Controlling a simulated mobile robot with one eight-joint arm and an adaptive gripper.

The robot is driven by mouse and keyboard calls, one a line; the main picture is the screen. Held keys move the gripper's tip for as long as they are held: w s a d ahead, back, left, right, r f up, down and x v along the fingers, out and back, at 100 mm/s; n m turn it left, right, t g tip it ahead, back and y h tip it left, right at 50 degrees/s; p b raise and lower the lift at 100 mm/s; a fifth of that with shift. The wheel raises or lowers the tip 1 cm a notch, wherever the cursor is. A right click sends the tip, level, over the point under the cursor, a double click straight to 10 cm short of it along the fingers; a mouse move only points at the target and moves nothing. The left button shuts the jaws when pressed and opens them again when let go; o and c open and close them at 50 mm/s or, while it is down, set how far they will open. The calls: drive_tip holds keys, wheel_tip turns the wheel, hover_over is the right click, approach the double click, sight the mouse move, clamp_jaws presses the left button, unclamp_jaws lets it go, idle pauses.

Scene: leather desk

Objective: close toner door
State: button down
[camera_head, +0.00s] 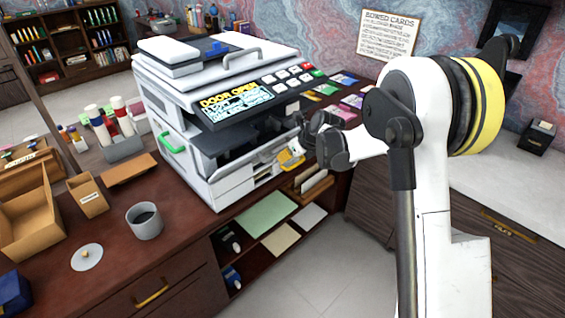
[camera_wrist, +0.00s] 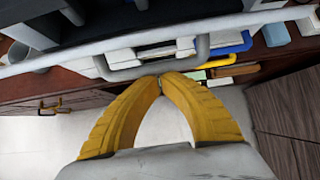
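The white copier (camera_head: 185,85) stands on the desk, and its screen (camera_head: 236,101) reads "DOOR OPEN". A dark opening shows in its front, with a flap that looks like the toner door (camera_head: 222,143) lying folded down below it. In the wrist view, a grey U-shaped handle (camera_wrist: 126,70) is on the white front edge (camera_wrist: 65,56). My gripper (camera_head: 287,158) is at this front edge. In the wrist view, its yellow fingers (camera_wrist: 161,80) meet at the tips just beside the handle bar; nothing is visibly held. Whether they touch the handle is unclear.
A green handle (camera_head: 172,142) is on the copier's left side. A grey cup (camera_head: 144,220) and cardboard boxes (camera_head: 88,195) stand on the desk at left. Shelves with paper (camera_head: 267,213) are below the copier. The floor (camera_head: 320,265) in front is clear.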

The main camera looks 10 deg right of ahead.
drive_tip(key=shift+w+a+r+p, duration=0.25)
drive_tip(key=shift+w+r+p, duration=0.1)
drive_tip(key=shift+r, duration=0.35)
drive_tip(key=shift+w+a+r+p, duration=0.25)
drive_tip(key=shift+w+r, duration=0.15)
drive_tip(key=shift+r, duration=0.35)
drive_tip(key=shift+w+a+r+p, duration=0.25)
drive_tip(key=shift+w+r+p, duration=0.1)
drive_tip(key=shift+r, duration=0.35)
